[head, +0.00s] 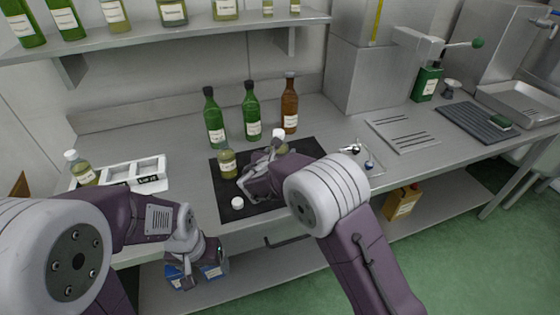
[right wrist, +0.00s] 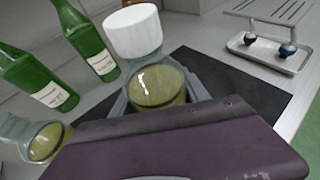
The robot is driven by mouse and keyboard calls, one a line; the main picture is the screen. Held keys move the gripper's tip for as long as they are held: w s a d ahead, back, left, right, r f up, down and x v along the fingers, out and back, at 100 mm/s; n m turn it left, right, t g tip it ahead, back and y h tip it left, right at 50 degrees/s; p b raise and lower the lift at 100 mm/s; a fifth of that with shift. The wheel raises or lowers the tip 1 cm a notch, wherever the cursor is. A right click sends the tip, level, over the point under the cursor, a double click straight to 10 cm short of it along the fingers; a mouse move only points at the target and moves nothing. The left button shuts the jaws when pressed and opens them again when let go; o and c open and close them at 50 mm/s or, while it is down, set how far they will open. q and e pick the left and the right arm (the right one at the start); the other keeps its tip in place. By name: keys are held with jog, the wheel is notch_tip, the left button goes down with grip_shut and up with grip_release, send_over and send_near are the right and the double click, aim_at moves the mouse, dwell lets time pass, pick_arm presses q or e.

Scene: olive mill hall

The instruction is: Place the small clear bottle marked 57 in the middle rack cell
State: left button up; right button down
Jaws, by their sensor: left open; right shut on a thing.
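A small clear bottle with yellow-green liquid and a white cap (right wrist: 150,60) is between the fingers of my right gripper (head: 258,172). In the head view the bottle (head: 278,144) is largely hidden behind my gripper, over the dark mat; I cannot read its mark. A similar bottle without a cap (head: 228,164) stands on the mat beside my right gripper. It also shows in the right wrist view (right wrist: 45,142). The white rack (head: 163,183) is at the left; a white-capped bottle (head: 80,170) is at its left end. My left gripper (head: 195,272) is open and low, at the bench's front edge.
A loose white cap (head: 237,203) lies on the dark mat (head: 268,205). Two green bottles (head: 251,112) and a brown bottle (head: 290,105) stand behind the mat. A small metal tray (head: 372,163) is to the right. A shelf (head: 200,36) of bottles hangs above.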

jog(key=shift+w+a+f, duration=0.1)
jog(key=shift+w+f, duration=0.05)
jog(key=shift+f, duration=1.95)
jog(key=shift+f+b, duration=0.1)
jog(key=shift+b, duration=0.35)
jog(key=c, duration=0.6)
grip_release()
jog(key=shift+o, duration=0.2)
